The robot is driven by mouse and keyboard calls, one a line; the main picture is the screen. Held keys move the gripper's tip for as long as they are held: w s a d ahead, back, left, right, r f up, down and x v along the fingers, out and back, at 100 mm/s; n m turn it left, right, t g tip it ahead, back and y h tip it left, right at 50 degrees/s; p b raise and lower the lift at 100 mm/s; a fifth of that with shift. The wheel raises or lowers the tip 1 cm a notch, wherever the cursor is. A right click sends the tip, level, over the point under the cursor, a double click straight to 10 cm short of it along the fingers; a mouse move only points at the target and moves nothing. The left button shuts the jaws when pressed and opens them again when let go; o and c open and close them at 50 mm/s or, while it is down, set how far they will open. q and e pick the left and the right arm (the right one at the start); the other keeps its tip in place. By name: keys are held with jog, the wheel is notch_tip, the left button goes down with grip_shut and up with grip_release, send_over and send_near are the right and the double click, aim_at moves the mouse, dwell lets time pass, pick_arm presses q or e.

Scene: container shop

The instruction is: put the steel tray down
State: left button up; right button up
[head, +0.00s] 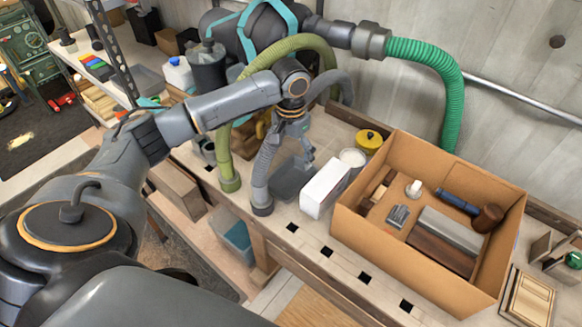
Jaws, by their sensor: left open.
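The steel tray (288,183) is a shallow dark grey tray lying on the workbench, left of a white box. My left gripper (304,163) points down over the tray's far right part. It is open. I cannot tell whether its fingertips touch the tray. The gripper hides part of the tray's far side. My right gripper is not in view.
The white box (325,188) stands close right of the tray. A large cardboard box (345,222) with tools and blocks fills the bench's right. A grey hose (262,185) and a green hose (229,160) stand left. A yellow round container (368,141) is behind.

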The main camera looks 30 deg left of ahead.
pick_arm(q)
jog(key=shift+r, duration=2.2)
jog(key=shift+f, duration=0.1)
